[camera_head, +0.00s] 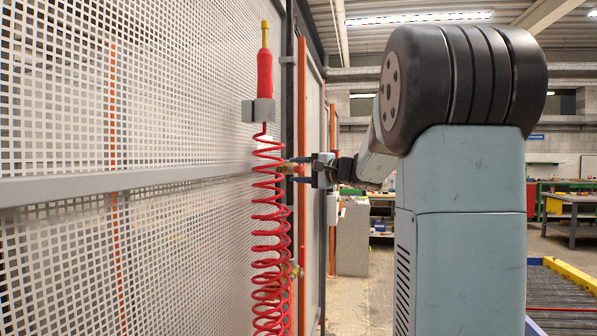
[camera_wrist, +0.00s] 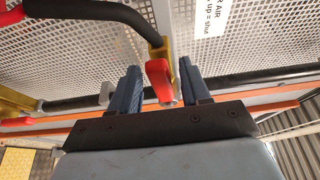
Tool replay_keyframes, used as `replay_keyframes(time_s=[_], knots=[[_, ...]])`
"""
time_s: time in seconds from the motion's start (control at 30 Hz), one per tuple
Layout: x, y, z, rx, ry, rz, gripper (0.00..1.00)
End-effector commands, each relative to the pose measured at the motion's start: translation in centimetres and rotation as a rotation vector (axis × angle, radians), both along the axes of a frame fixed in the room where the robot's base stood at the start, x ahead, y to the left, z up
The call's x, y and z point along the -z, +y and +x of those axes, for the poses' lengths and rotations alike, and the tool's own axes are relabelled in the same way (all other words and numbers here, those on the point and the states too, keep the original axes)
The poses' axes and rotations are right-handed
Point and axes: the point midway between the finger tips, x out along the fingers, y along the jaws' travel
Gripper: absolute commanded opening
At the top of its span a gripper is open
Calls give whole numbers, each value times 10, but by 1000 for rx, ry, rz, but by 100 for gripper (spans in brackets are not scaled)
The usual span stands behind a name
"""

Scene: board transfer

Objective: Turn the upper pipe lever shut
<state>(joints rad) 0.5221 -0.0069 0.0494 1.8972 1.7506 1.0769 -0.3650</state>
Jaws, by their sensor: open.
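In the wrist view a red lever (camera_wrist: 158,78) on a yellow fitting (camera_wrist: 160,50) lies between the two blue fingers of my gripper (camera_wrist: 159,68). The fingers stand apart on either side of it. I cannot tell whether either one touches it. In the head view my gripper (camera_head: 294,170) reaches left to the pipe beside the mesh wall, behind the red coiled hose (camera_head: 268,240). The lever is mostly hidden there. A lower fitting (camera_head: 293,270) shows partly behind the coils.
A white label (camera_wrist: 212,18) reading partly "AIR" and "up = shut" is on the mesh panel (camera_wrist: 255,40). A dark curved bar (camera_wrist: 115,12) crosses the wrist view's upper left. The red-handled tool (camera_head: 264,72) hangs in a grey holder (camera_head: 258,110) near my arm.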

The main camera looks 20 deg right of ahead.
Motion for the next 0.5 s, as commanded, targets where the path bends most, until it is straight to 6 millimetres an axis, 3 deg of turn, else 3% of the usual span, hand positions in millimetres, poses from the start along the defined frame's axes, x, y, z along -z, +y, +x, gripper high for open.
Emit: replay_keyframes(time_s=[0.33,0.5], knots=[[0,2,2,0,0,0,46],[0,1,2,0,0,0,30]])
